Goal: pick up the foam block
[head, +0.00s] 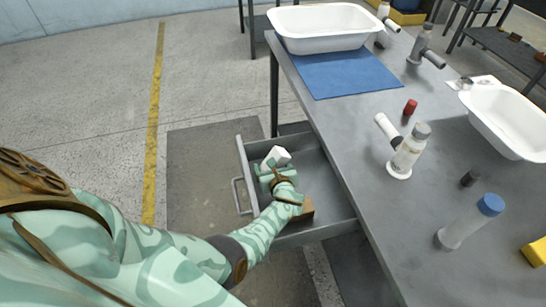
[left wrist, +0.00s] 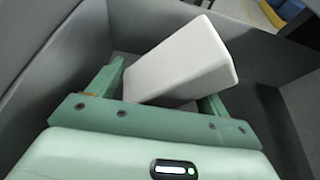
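The foam block, a white block (head: 276,156), is in the open grey drawer (head: 322,228) under the workbench. In the left wrist view the foam block (left wrist: 182,62) sits tilted across the space between the fingers. My left gripper (head: 270,172) reaches down into the drawer at the block. In the wrist view one finger of my left gripper (left wrist: 160,92) is close beside the block's left end, and the block partly covers the other finger. I cannot tell whether the fingers press on it. My right gripper is not in view.
A brown block (head: 306,211) lies in the drawer beside my left wrist. The drawer walls are close around the gripper.

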